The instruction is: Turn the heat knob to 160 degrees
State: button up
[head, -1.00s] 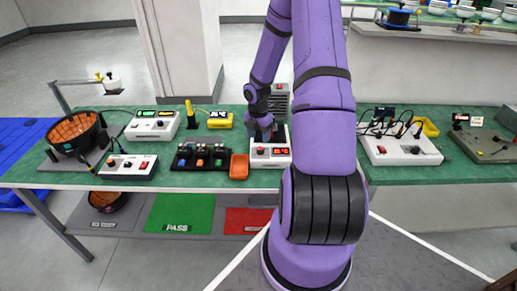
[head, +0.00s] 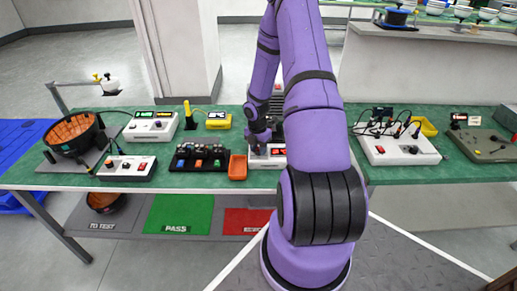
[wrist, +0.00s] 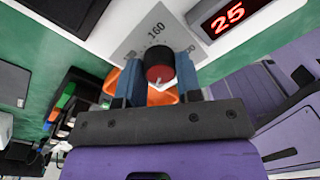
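The heat knob (wrist: 158,62) is black with a red cap and a white mark, and stands on a grey dial plate (wrist: 134,42) of a white box. The number 160 shows on the plate beyond the knob; the other numbers are partly covered. My gripper (wrist: 162,80) has one blue finger on each side of the knob. Both fingers look flush against it, so it appears shut on the knob. The white mark on the cap lies on the side toward the wrist camera. In the head view my gripper (head: 259,148) is down at the white box (head: 262,162), hiding the knob.
A red display (wrist: 230,14) on the box reads 25. An orange tray (head: 238,167) sits close on its left, beside a black rack (head: 199,158) with coloured blocks. A white box with leads (head: 402,150) stands on the right bench.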

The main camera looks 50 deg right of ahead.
jog(key=shift+m, duration=0.4)
jog(key=shift+c, duration=0.3)
jog(key=m, duration=0.3)
jog(key=shift+m, duration=0.3)
jog(key=m, duration=0.4)
jog(key=shift+w+m, duration=0.1)
jog(key=shift+m, duration=0.2)
jog(key=m, duration=0.4)
jog(key=shift+d+y, duration=0.1)
jog(key=shift+y, duration=0.2)
jog(key=m, duration=1.1)
jog(key=shift+d+t, duration=0.1)
jog(key=shift+t, duration=0.3)
jog(key=m, duration=0.4)
jog(key=shift+m, duration=1.9)
